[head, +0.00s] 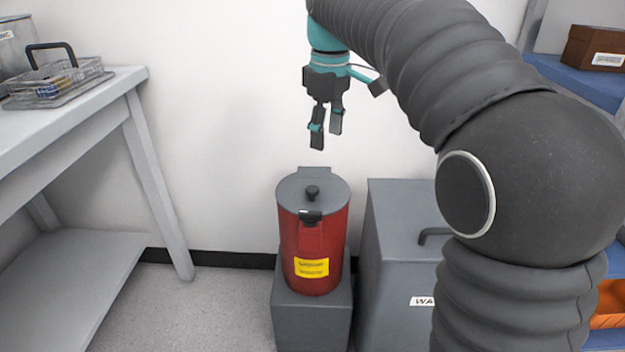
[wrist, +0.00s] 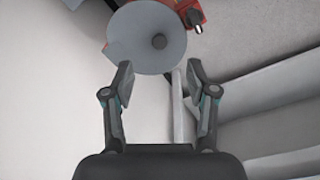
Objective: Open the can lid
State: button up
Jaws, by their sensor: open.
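A red can (head: 314,245) with a yellow label stands upright on a grey pedestal (head: 311,312). Its grey lid (head: 330,187) lies closed on top, with a dark round knob (head: 312,193) in the middle and a black latch or tab (head: 311,216) at the front rim. My gripper (head: 326,142) hangs above the lid, open and empty, apart from it. In the wrist view the lid (wrist: 135,42) and its knob (wrist: 159,41) show ahead of and between the open fingers (wrist: 160,80). The black tab (wrist: 197,28) sticks out at the upper right there.
A grey bin (head: 395,240) with a handle stands close to the right of the pedestal. A light grey table (head: 110,85) with a wire basket (head: 58,80) is at left. The white wall is close behind the can. Floor (head: 215,300) is free at front left.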

aim_at(312, 188)
jog(key=shift+n+g, duration=0.3)
jog(key=shift+n, duration=0.5)
jog(key=w+a+f+b, duration=0.1)
jog(key=f, duration=0.3)
jog(key=f+b, duration=0.1)
jog(key=f, duration=0.4)
jog(key=w+a+f+b, duration=0.1)
jog(key=f, duration=0.4)
jog(key=shift+w+a+f+b, duration=0.25)
jog(key=shift+w+a+b, duration=0.1)
grip_shut()
